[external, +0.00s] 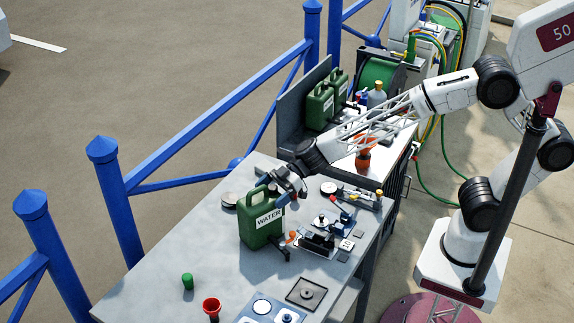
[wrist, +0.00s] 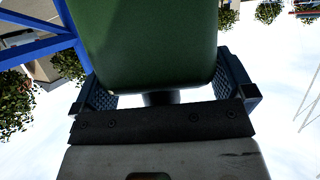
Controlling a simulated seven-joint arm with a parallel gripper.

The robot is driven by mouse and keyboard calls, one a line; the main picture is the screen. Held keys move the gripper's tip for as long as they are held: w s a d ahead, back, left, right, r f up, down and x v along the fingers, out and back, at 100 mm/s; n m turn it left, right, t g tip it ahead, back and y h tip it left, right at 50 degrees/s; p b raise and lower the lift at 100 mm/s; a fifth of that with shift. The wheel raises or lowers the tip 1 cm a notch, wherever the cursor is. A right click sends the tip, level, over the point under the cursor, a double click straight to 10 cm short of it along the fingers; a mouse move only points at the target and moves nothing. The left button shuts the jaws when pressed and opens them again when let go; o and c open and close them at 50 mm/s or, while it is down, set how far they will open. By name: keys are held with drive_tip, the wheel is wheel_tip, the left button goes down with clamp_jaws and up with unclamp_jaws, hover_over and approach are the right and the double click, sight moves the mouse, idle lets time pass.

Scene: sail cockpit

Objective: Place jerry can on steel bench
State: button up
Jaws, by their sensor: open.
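A green jerry can (external: 259,224) labelled WATER stands upright on the grey steel bench (external: 160,245). My gripper (external: 284,188) is at the top right of this can, close to its handle. In the wrist view, a green body (wrist: 145,40), which looks like the can, fills the space between the two fingers of my gripper (wrist: 163,88). The fingers are apart on either side of it; whether they touch it cannot be told.
Two more green cans (external: 320,107) stand on a counter behind. Small tools and fittings (external: 318,240) crowd the bench right of the can. A red cup (external: 212,308) and a green cylinder (external: 188,281) stand nearer. A blue railing (external: 215,115) runs along the left. The bench's left part is clear.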

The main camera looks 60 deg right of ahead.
drive_tip(key=v, duration=1.1)
drive_tip(key=shift+d, duration=0.2)
drive_tip(key=shift+r, duration=0.2)
idle(0.5)
drive_tip(key=s+d+r+m+g+h, duration=0.1)
drive_tip(key=s+d+m+h, duration=0.3)
drive_tip(key=s+d, duration=0.5)
drive_tip(key=s+d+r+m+g+h, duration=0.1)
drive_tip(key=s+d+r+m+h, duration=0.2)
drive_tip(key=s+d, duration=0.7)
drive_tip(key=s+d+r+m+h, duration=0.3)
drive_tip(key=s+d+m+h, duration=0.2)
drive_tip(key=s+d, duration=0.4)
drive_tip(key=d+m, duration=0.1)
drive_tip(key=d, duration=0.2)
drive_tip(key=shift+s+m+g+h, duration=0.3)
drive_tip(key=shift+s+g+h, duration=0.1)
drive_tip(key=shift+d, duration=0.1)
